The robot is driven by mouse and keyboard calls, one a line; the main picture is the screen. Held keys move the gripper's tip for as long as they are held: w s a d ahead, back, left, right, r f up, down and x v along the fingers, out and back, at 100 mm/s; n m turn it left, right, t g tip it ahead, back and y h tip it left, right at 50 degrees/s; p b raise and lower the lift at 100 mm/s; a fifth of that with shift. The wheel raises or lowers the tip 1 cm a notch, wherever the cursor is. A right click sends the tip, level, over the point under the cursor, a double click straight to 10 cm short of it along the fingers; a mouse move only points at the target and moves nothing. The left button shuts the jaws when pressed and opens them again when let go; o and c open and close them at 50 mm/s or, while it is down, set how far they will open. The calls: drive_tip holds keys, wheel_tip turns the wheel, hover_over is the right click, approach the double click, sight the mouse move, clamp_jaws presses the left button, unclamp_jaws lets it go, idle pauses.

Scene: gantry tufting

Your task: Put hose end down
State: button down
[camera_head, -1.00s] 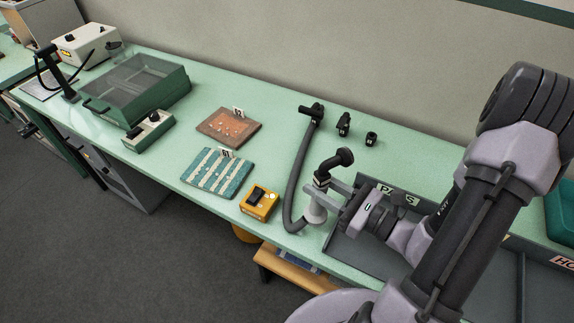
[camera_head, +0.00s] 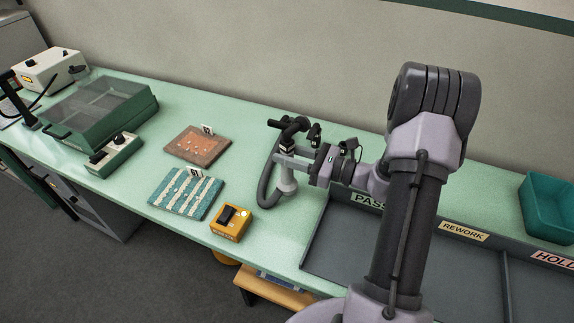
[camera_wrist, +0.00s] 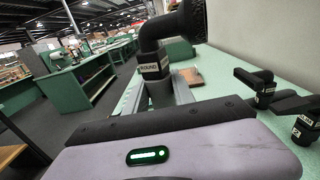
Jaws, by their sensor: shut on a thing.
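My gripper (camera_head: 288,158) is shut on the hose end (camera_head: 287,184), a pale grey flared cuff with a black elbow nozzle (camera_head: 298,125) on top. The hose end is upright over the bench, toward the wall side. I cannot tell whether its base touches the bench top. The dark grey hose (camera_head: 265,178) curves from the cuff round to the left and back. In the wrist view, the black elbow nozzle (camera_wrist: 178,30) rises ahead of the gripper, with a white label on its collar; the jaw contact is partly hidden.
Small black fittings stand behind my gripper, near the wall; two show in the wrist view, one with a long top (camera_wrist: 254,84). A yellow switch box (camera_head: 231,222), a striped tufted sample (camera_head: 186,193) and a brown one (camera_head: 198,146) lie left. A grey divided tray (camera_head: 345,235) lies right.

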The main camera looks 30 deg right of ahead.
sight(287, 170)
drive_tip(key=shift+f+b, duration=0.6)
drive_tip(key=shift+f, duration=1.2)
drive_tip(key=c, duration=1.1)
unclamp_jaws()
drive_tip(key=shift+o, duration=0.2)
